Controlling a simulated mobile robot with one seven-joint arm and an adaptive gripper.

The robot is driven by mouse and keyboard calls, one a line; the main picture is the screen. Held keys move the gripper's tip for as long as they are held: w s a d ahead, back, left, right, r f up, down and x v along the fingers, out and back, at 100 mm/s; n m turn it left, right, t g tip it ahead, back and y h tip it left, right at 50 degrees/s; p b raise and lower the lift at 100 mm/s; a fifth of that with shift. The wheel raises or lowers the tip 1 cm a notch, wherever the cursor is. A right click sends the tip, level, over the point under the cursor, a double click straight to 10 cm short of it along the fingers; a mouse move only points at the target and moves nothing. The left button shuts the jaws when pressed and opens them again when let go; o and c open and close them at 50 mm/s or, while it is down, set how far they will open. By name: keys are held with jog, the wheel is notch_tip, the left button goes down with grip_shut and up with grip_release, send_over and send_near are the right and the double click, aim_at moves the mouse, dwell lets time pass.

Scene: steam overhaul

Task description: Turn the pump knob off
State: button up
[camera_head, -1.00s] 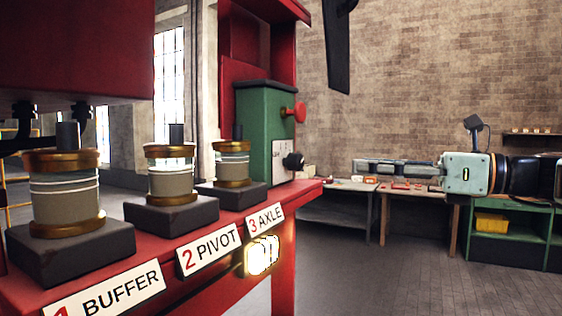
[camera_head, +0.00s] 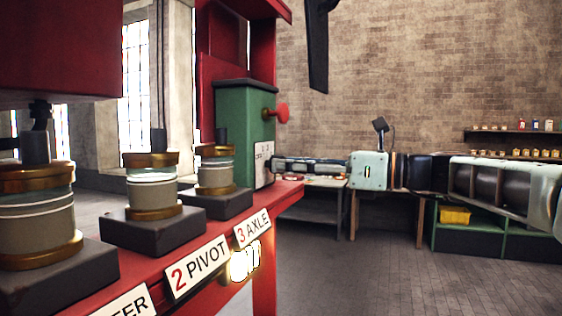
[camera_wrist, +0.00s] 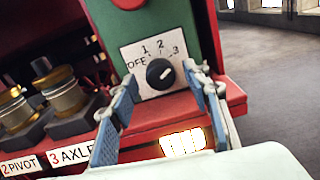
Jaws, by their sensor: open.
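The pump knob (camera_wrist: 160,73) is a round black dial on a white plate marked OFF, 1, 2 and 3. A pale mark on it points to the upper right, towards the 2 and 3 side. The plate is on the green box (camera_head: 230,140), which stands at the end of the red bench. My gripper (camera_wrist: 162,78) is open, with one finger on each side of the knob. I cannot tell whether the fingers touch it. In the head view my gripper (camera_head: 275,164) reaches the box's front from the right, and the knob is hidden there.
A red round handle (camera_head: 276,113) sticks out of the box above the plate. Jar-like cylinders (camera_head: 152,185) on dark blocks line the red bench (camera_head: 262,205) to the left. A lit lamp (camera_head: 244,262) is under its edge. Open floor (camera_head: 350,285) lies to the right.

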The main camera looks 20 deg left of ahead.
jog(key=shift+w+a, duration=0.15)
jog(key=shift+a, duration=1.2)
jog(key=shift+c, duration=0.6)
jog(key=c, duration=1)
